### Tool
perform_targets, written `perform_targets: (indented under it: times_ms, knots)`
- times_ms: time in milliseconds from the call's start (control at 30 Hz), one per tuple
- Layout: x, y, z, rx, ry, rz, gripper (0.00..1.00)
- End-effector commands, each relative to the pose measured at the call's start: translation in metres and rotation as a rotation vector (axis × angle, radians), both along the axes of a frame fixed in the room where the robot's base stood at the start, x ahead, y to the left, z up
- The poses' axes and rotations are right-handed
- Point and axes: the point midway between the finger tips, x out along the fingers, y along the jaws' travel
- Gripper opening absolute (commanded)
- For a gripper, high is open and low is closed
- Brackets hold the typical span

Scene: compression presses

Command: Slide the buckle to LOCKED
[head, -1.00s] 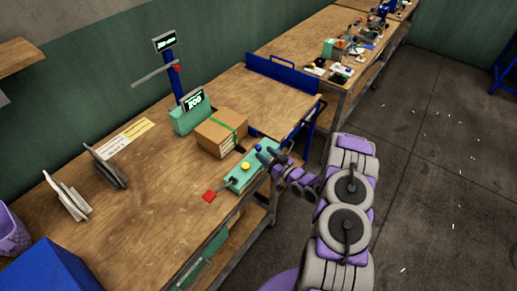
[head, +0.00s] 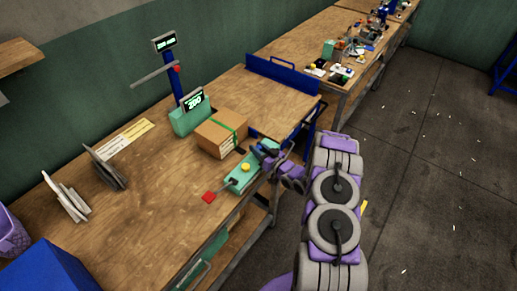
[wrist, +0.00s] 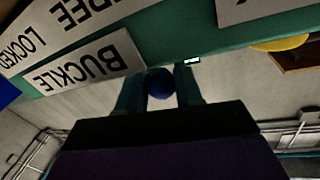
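The green press unit (head: 240,182) sits at the front edge of the wooden bench, with a yellow button on top. My gripper (head: 268,150) is at its far right end, and my arm partly hides that end. In the wrist view a dark blue round knob (wrist: 160,83) lies between the two fingers of my gripper (wrist: 160,92). The fingers are close together, with no clear gap beside the knob. A white BUCKLE label (wrist: 88,72) is close by. A label reading LOCKED (wrist: 28,42) is at upper left, with FREE beside it. The lettering appears upside down.
A cardboard box (head: 220,134) with a green strap stands just behind the unit. A green display (head: 190,112) and a blue post (head: 174,85) stand behind the box.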

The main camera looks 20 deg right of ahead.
Motion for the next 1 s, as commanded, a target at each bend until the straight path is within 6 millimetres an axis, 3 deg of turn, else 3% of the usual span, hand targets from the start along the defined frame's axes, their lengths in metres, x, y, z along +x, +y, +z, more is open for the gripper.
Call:
perform_targets:
  times_ms: [333, 667, 1000]
  knots:
    - [0.000, 0.000, 0.000, 0.000, 0.000, -0.001, 0.00]
    - [0.000, -0.002, 0.000, 0.000, 0.001, -0.001, 0.00]
    - [0.024, -0.036, 0.001, -0.006, -0.002, -0.001, 0.00]
